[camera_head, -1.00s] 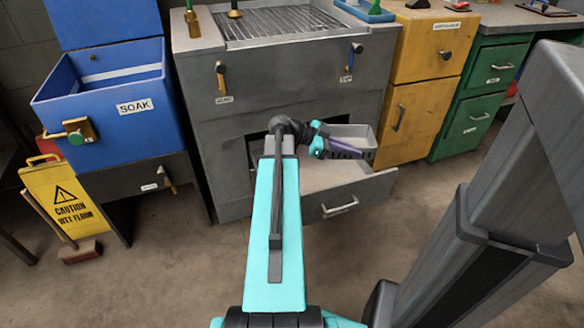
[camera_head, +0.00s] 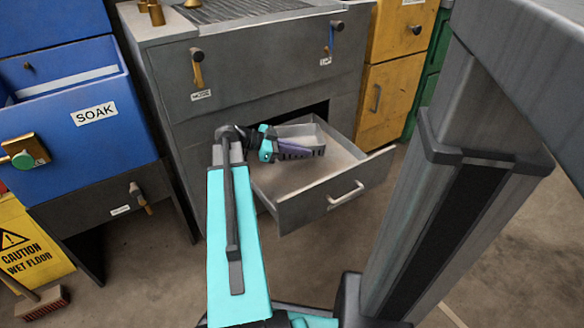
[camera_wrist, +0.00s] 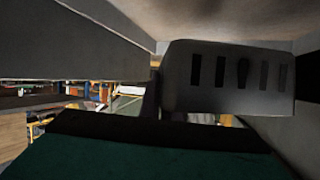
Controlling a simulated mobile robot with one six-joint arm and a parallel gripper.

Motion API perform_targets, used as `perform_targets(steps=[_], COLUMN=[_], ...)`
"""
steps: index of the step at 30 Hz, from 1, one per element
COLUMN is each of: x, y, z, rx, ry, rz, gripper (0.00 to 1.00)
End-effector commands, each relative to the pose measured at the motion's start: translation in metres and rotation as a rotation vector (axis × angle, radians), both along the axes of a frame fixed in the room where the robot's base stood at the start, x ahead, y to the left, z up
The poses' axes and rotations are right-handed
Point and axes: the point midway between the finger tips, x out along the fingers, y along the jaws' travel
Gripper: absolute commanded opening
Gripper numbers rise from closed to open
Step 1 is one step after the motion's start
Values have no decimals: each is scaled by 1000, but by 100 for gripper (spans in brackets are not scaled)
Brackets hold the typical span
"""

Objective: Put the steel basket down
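The steel basket (camera_head: 308,137) is a small grey box with a row of slots in its side. It is at the open drawer (camera_head: 297,187) of the grey cabinet, over the drawer's left and back part. I cannot tell whether it touches the drawer floor. My gripper (camera_head: 284,150) is at the basket's near left side and appears shut on it; the fingertips are not clearly seen. In the wrist view the basket's slotted wall (camera_wrist: 222,102) shows close ahead, level, between the drawer's walls.
The drawer's front panel with its handle (camera_head: 345,194) stands at the near side. The drawer's right part is bare. A blue SOAK bin (camera_head: 85,140) stands left, a yellow cabinet (camera_head: 385,95) right. A yellow caution sign (camera_head: 28,245) stands at lower left.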

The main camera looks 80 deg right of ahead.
Motion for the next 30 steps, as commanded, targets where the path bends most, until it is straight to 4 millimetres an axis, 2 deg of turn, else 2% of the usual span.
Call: perform_targets(steps=[12,24,30], x=[2,3,3], y=[0,1,0], z=[-2,-47,-50], rx=[-1,-1,-2], ry=[1,1,1], rz=[4,4,5], gripper=[0,0,0])
